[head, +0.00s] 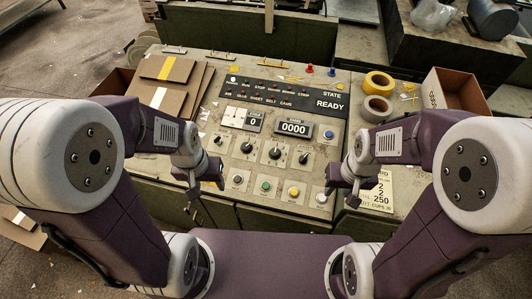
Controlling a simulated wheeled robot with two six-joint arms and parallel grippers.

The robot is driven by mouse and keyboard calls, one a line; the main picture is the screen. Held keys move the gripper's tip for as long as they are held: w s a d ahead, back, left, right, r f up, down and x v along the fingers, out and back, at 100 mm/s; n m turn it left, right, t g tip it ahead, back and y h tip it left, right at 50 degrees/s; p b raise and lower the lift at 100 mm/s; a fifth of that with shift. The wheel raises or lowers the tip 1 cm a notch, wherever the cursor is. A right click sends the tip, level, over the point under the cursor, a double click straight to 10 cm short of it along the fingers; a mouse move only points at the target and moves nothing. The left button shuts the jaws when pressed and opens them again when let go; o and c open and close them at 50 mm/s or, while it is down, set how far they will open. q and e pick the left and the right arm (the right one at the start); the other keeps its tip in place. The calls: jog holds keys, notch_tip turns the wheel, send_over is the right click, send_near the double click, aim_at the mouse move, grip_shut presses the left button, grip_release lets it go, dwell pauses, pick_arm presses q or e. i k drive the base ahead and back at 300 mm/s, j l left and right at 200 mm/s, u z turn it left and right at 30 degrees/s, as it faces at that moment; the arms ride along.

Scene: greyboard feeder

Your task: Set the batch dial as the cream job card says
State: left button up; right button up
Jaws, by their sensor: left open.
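The cream job card (381,190) lies right of the control panel, partly covered by my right arm and gripper; "2", "2" and "250" can be read, with other text cut off or too small. Several black pointer dials stand in a row: a left dial (247,147), a middle dial (275,153) and a right dial (304,157). Their labels are too small to tell which is the batch dial. My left gripper (205,186) is open and empty, left of the dials. My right gripper (341,192) looks open and empty between the panel and the card.
A display (293,128) reads 0000, a smaller one (254,121) reads 0, and the state panel (330,98) reads READY. Coloured push buttons (266,185) line the front. Stacked brown boards (165,80) lie left; tape rolls (378,84) and an open box (455,90) stand right.

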aim_at(275, 154)
jog(key=l+z, duration=0.85)
jog(key=u, duration=1.4)
jog(key=i+j, duration=0.1)
jog(key=j, duration=0.3)
jog(key=i+j+u, duration=0.1)
jog(key=j, duration=0.35)
jog(key=i+j, duration=0.1)
jog(key=j, duration=0.3)
